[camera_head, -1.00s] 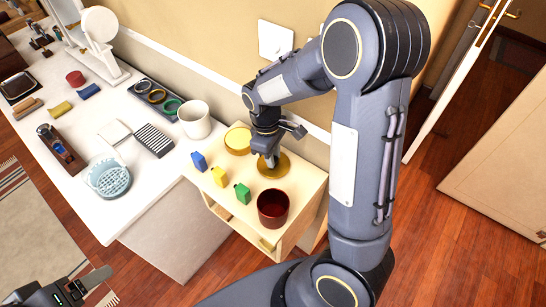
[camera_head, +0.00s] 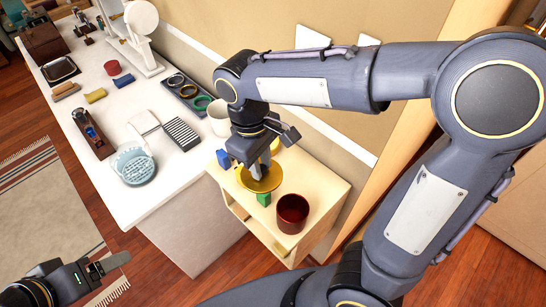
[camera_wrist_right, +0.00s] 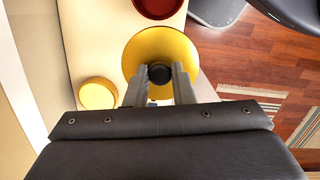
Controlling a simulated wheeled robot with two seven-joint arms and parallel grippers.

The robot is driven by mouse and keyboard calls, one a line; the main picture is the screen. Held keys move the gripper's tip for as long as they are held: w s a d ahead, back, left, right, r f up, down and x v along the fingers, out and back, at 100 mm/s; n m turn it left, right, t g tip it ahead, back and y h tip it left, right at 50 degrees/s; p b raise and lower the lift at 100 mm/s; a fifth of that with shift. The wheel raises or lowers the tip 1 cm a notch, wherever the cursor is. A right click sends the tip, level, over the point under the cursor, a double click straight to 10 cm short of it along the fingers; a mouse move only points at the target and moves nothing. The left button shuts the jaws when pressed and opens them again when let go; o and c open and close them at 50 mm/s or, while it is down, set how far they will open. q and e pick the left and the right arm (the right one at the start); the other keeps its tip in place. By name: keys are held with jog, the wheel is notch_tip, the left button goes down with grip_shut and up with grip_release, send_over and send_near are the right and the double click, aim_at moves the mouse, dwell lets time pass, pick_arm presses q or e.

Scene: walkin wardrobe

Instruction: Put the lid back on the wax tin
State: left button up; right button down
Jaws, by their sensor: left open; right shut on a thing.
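The gold round lid (camera_head: 260,184) hangs above the small wooden stand (camera_head: 325,185). My right gripper (camera_head: 262,164) is shut on the lid's knob. The right wrist view shows the black knob (camera_wrist_right: 160,73) between the two fingers, with the lid's gold disc (camera_wrist_right: 150,45) around it. The wax tin (camera_head: 275,144) stands on the stand, mostly hidden behind my right gripper. My left gripper (camera_head: 100,268) is open and empty at the lower left, away from the stand.
A blue block (camera_head: 223,158) and a green block (camera_head: 264,199) stand near the lid, the green one partly covered by it. A dark red pot (camera_head: 292,213) stands at the stand's front right. A white cup (camera_head: 218,118) is behind. The white counter (camera_head: 160,195) adjoins the left.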

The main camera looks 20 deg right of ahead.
jog(key=w+d+f+p, duration=0.2)
jog(key=w+d+p, duration=0.3)
jog(key=w, duration=0.4)
jog(key=w+d+f+p, duration=0.1)
jog(key=w+d+p, duration=0.1)
jog(key=w+p, duration=0.5)
jog(key=shift+w+d+f+b, duration=0.1)
jog(key=shift+w+f+b, duration=0.1)
jog(key=shift+f+b, duration=0.75)
jog(key=shift+w+a+f+b, duration=0.1)
jog(key=shift+w+f+b, duration=0.1)
jog(key=shift+f+b, duration=0.75)
jog(key=shift+w+d+f+b, duration=0.1)
jog(key=shift+w+f+b, duration=0.1)
jog(key=shift+f+b, duration=0.75)
jog(key=shift+f+p, duration=0.3)
jog(key=shift+p, duration=0.05)
jog(key=shift+f+b, duration=0.15)
jog(key=shift+b, duration=0.25)
jog(key=c, duration=0.7)
grip_release()
